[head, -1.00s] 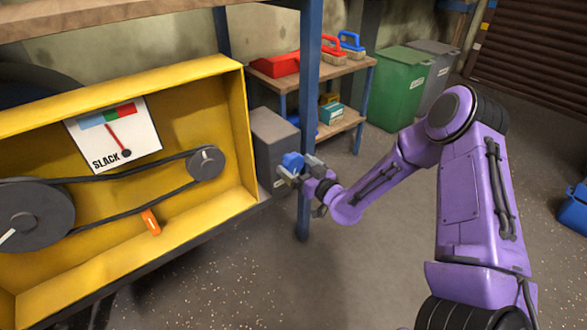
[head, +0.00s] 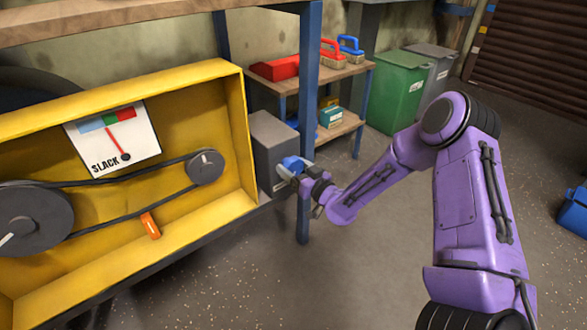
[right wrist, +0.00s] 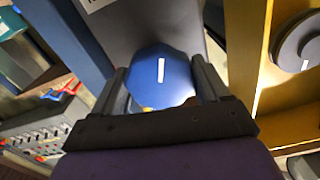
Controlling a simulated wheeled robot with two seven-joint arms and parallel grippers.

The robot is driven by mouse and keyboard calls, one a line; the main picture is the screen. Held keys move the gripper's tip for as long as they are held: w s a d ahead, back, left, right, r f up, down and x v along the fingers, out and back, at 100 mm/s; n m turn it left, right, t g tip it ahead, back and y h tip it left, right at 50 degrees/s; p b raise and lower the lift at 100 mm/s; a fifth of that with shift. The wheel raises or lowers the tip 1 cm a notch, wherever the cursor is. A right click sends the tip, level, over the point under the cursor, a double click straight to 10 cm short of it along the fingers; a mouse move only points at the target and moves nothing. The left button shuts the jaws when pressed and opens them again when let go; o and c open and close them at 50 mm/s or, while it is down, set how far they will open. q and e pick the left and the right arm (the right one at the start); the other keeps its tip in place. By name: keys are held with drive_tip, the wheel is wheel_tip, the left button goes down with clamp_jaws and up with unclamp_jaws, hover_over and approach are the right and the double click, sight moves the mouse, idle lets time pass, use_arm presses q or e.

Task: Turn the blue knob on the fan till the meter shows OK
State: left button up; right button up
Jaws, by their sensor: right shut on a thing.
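The blue knob (head: 292,164) sits on the end of a grey box (head: 272,140) beside the yellow housing. My right gripper (head: 291,175) is shut on the knob. In the right wrist view the knob (right wrist: 160,80) is between the two fingers, its white line pointing straight up the picture. The meter (head: 112,140) is a white plate inside the housing with blue, green and red bands. Its red needle leans up and left, its tip near the border of blue and green. The plate reads SLACK. My left gripper is out of view.
A blue post (head: 309,90) stands close behind my right gripper. Shelves (head: 345,78) and bins (head: 398,92) are farther back.

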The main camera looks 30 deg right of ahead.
drive_tip(key=m+p, duration=0.1)
drive_tip(key=m, duration=0.3)
drive_tip(key=shift+r+m+p, duration=0.15)
drive_tip(key=shift+m+p, duration=0.15)
drive_tip(key=shift+m, duration=0.1)
drive_tip(key=shift+d+m+p, duration=0.15)
drive_tip(key=shift+m+p, duration=0.3)
drive_tip(key=shift+m, duration=1.35)
drive_tip(key=shift+w, duration=0.1)
drive_tip(key=shift+d, duration=0.1)
drive_tip(key=o, duration=1)
drive_tip(key=shift+s+d+p, duration=0.15)
drive_tip(key=shift+s+p, duration=0.5)
drive_tip(key=shift+s, duration=2.05)
drive_tip(key=shift+s+d+p, duration=0.15)
drive_tip(key=shift+s+p, duration=0.45)
drive_tip(key=shift+s, duration=2.05)
